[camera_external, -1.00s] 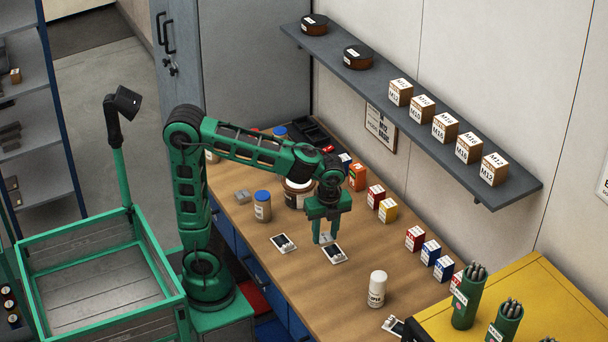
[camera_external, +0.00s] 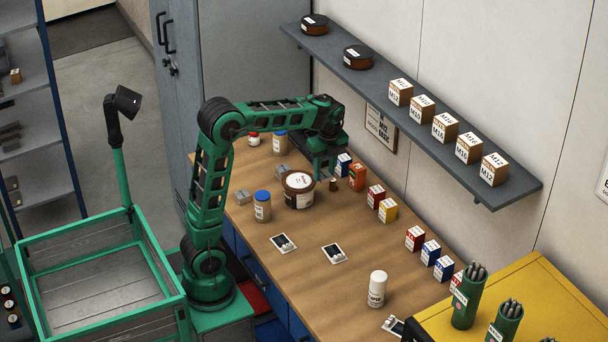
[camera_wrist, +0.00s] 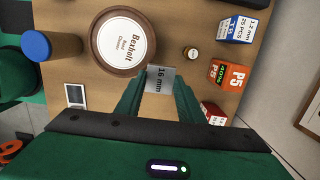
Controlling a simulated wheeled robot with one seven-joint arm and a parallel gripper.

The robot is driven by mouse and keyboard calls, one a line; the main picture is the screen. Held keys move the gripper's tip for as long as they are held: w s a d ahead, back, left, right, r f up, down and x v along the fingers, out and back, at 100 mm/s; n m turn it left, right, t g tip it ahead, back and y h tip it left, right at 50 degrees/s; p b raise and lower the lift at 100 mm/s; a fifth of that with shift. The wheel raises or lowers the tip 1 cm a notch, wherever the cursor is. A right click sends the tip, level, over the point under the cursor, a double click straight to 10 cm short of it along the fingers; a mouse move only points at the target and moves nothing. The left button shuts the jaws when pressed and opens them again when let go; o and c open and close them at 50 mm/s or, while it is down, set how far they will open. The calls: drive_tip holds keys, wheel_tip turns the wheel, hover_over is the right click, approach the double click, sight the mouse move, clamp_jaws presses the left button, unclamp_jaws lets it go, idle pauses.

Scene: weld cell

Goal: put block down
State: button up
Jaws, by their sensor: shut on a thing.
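My gripper (camera_external: 323,172) is over the far part of the wooden bench (camera_external: 300,259), just behind the brown tub (camera_external: 298,190) in the external view. In the wrist view my gripper (camera_wrist: 160,85) is shut on a small grey block (camera_wrist: 161,73) marked "16 mm", held between the fingertips. The block's underside is hidden, so I cannot tell whether it touches the bench. In the external view I cannot make out the held block clearly.
The tub stands close to my fingers, with a small brown cylinder (camera_external: 333,185), an orange box (camera_external: 357,177) and a blue-white box (camera_external: 343,165) nearby. Blue-lidded jars (camera_external: 262,206) (camera_external: 280,143) stand left. The shelf (camera_external: 376,76) hangs along the wall. The bench front holds cards (camera_external: 334,254).

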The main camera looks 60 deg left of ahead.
hover_over(349, 214)
drive_tip(key=f, duration=0.6)
drive_tip(key=shift+d+f, duration=0.2)
drive_tip(key=shift+f, duration=2)
drive_tip(key=shift+f, duration=0.1)
drive_tip(key=o, duration=1.1)
drive_tip(key=r, duration=0.4)
drive_tip(key=d+r, duration=0.1)
drive_tip(key=r, duration=0.7)
drive_tip(key=shift+d+r, duration=0.1)
drive_tip(key=shift+d, duration=0.15)
